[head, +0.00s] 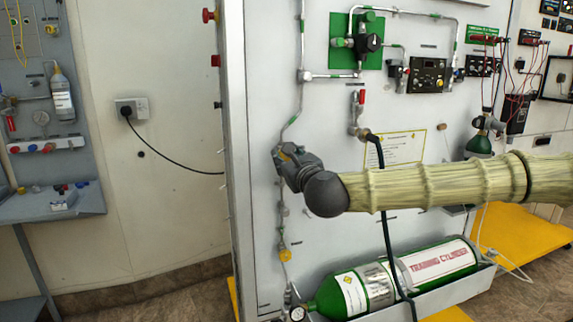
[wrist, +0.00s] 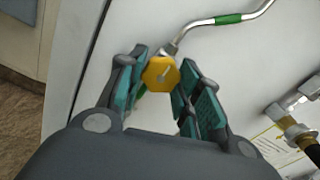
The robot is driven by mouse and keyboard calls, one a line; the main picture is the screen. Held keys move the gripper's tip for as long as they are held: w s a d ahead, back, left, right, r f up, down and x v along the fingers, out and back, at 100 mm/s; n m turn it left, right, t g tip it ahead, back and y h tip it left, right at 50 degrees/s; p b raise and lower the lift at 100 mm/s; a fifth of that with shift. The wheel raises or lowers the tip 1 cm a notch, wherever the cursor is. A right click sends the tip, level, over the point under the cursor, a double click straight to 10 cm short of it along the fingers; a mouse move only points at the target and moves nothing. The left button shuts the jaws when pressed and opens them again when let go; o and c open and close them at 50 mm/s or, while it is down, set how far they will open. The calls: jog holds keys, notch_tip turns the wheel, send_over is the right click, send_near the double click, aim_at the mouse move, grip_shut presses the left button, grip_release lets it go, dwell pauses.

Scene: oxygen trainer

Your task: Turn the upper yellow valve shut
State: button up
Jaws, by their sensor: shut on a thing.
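The upper yellow valve (wrist: 161,74) shows as a faceted yellow knob in the wrist view, at the end of a metal pipe with a green band. My gripper (wrist: 160,88) has its teal-padded fingers on either side of the knob, closed on it. In the head view my gripper (head: 287,155) reaches the pipe on the left part of the white panel, and only a bit of yellow shows there, mostly hidden by the fingers. A lower yellow valve (head: 284,255) sits on the same pipe line, well below my gripper.
A green training cylinder (head: 345,293) lies in a tray at the panel's foot. A red-handled valve (head: 359,98) and a black hose (head: 380,155) are right of my gripper. A green-backed regulator (head: 358,42) is above. The panel's left edge (head: 234,150) is close by.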

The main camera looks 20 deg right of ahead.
dwell(0.4)
jog(key=o, duration=1)
jog(key=shift+o, duration=0.2)
jog(key=s, duration=1.2)
jog(key=shift+d, duration=0.25)
jog(key=shift+f, duration=0.1)
